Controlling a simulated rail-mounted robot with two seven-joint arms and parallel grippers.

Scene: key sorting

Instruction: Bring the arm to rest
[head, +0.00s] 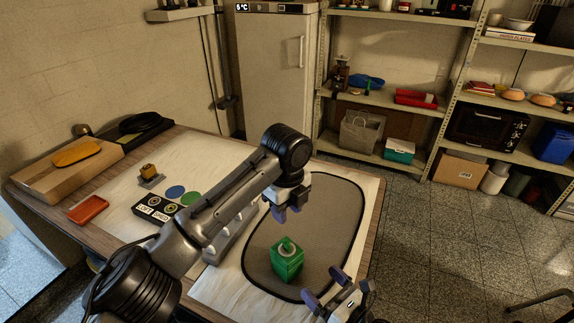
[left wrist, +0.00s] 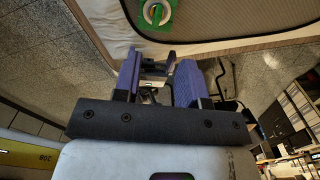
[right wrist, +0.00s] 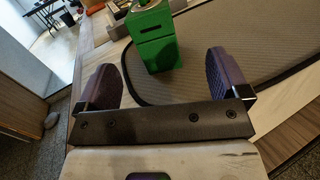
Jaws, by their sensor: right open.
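My left gripper (head: 284,212) hangs above the far part of the grey mat (head: 325,195), apart from the green box (head: 287,266). In the left wrist view its purple fingers (left wrist: 158,80) stand apart with nothing held between them. My right gripper (head: 335,300) is at the near edge of the mat, close to the green box, and is open and empty. The right wrist view shows its fingers (right wrist: 165,85) wide apart, with the green box (right wrist: 153,38) beyond them. The box is upright with a pale ring around a green knob on top.
A black holder (head: 155,209) labelled LOFT and SHED lies left of my left arm, near blue (head: 175,191) and green (head: 190,198) discs. Shelves (head: 400,102) stand behind; open floor lies right.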

